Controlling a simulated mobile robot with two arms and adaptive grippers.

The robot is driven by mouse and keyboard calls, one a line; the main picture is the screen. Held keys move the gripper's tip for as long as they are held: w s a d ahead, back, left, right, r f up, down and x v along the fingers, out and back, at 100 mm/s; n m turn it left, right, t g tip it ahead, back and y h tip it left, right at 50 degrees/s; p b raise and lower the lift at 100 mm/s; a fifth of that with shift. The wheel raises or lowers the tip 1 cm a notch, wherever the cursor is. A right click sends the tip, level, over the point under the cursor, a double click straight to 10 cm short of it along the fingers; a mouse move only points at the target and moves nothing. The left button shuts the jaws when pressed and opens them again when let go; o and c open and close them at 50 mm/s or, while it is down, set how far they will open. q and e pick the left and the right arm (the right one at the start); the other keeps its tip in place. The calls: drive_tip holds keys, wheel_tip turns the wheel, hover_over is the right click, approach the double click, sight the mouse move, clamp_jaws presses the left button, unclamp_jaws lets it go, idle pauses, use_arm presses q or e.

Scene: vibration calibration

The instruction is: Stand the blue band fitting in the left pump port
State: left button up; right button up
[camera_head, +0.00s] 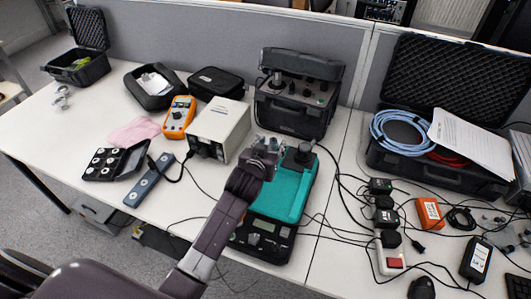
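My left arm comes up from the bottom. Small grey metal parts show around the fingers, and I cannot separate fingertips from fittings or tell if anything is held. A black cased unit (297,103) with knobs and a silver post stands just behind; I cannot tell which unit has the pump ports. No blue band can be made out on any fitting. My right gripper is not in view.
A white box instrument (219,129) and orange meter (179,117) stand left of the gripper. An open black case (115,162) holds round pieces. Cables and a power strip (389,255) crowd the right. A grey partition (215,45) runs behind.

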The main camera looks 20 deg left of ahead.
use_arm(q)
drive_tip(key=v, duration=0.9)
drive_tip(key=shift+s+r, duration=0.15)
drive_tip(key=shift+s, duration=0.1)
